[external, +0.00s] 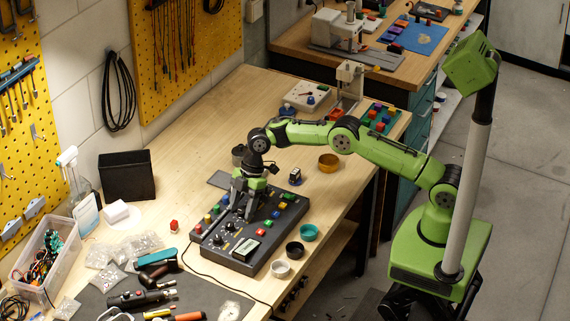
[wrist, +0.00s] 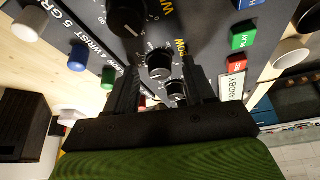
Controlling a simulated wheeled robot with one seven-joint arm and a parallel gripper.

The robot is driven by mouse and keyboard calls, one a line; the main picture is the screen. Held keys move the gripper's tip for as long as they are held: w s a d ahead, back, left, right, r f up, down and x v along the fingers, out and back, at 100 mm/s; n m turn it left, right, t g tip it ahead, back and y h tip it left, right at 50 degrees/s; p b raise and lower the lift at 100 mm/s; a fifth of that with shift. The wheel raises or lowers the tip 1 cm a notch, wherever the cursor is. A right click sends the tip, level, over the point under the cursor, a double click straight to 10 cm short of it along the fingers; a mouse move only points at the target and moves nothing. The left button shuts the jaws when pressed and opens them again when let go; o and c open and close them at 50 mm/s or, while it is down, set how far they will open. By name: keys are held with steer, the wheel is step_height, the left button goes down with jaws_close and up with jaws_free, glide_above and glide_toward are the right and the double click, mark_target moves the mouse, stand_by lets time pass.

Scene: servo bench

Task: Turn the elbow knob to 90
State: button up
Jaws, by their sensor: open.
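The dark control panel (external: 215,252) lies on the wooden bench in the external view. My gripper (external: 247,208) points down over its middle. In the wrist view my gripper (wrist: 163,82) is open, with one black finger on each side of a row of black knobs. A large knob (wrist: 127,18) is beyond the fingers, a middle knob (wrist: 158,65) is between the fingertips, and a smaller knob (wrist: 176,90) is nearer the palm. Yellow lettering beside the knobs is partly cut off, so I cannot tell for sure which is the elbow knob. Contact is not visible.
Coloured buttons, including green (wrist: 243,41) and red (wrist: 237,64), flank the knobs. The panel has a small display (external: 245,249). White (external: 280,268), black (external: 295,250) and teal (external: 308,232) bowls stand to its right. Tools and bags crowd the front left.

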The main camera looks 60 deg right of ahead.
steer(key=p+v, duration=0.1)
steer(key=v, duration=1.4)
steer(key=shift+r+p, duration=0.3)
steer(key=shift+r, duration=0.05)
steer(key=shift+d, duration=0.15)
steer(key=s+d+r+m+t+h, duration=0.25)
steer(key=s+r+m, duration=0.45)
steer(key=s+r, duration=0.85)
steer(key=s+d+f+m, duration=0.1)
steer(key=s+d+m, duration=0.2)
steer(key=s, duration=0.4)
steer(key=s+d+f+m+t+h, duration=0.1)
steer(key=s+d+f+m, duration=0.1)
steer(key=s, duration=0.6)
steer(key=s+d+f+m+t+h, duration=0.1)
steer(key=s+d+f+m, duration=0.1)
steer(key=s, duration=0.6)
steer(key=shift+d+f+m, duration=0.2)
steer(key=shift+d+m, duration=0.7)
steer(key=shift+d, duration=0.1)
